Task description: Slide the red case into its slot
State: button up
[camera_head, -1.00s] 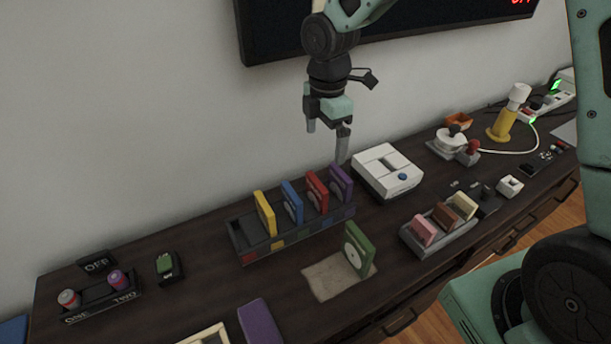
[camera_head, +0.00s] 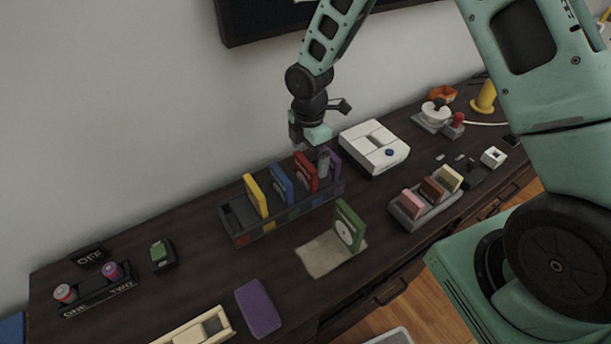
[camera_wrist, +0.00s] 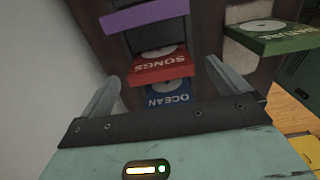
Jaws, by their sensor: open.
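The red case (camera_head: 304,173) stands upright in the dark rack (camera_head: 240,236), between the blue case (camera_head: 281,184) and the purple case (camera_head: 333,164). In the wrist view the red case (camera_wrist: 162,66) shows the word SONGS. My gripper (camera_head: 318,155) is low over the right part of the rack, at the red and purple cases. In the wrist view my gripper (camera_wrist: 160,73) is open, with one finger on each side of the red case and gaps visible. The rack front carries coloured marks, a red one at its left end. The leftmost rack space looks empty.
A yellow case (camera_head: 256,195) stands left of the blue one. A green case (camera_head: 348,226) stands on a beige mat (camera_head: 318,258) in front of the rack. A white console (camera_head: 373,147) is close on the right. The wall is close behind.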

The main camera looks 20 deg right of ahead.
aim_at(305, 162)
jog(key=f, duration=0.1)
jog(key=f+p, duration=0.1)
jog(key=f, duration=0.3)
jog(key=shift+a, duration=0.4)
jog(key=c, duration=0.9)
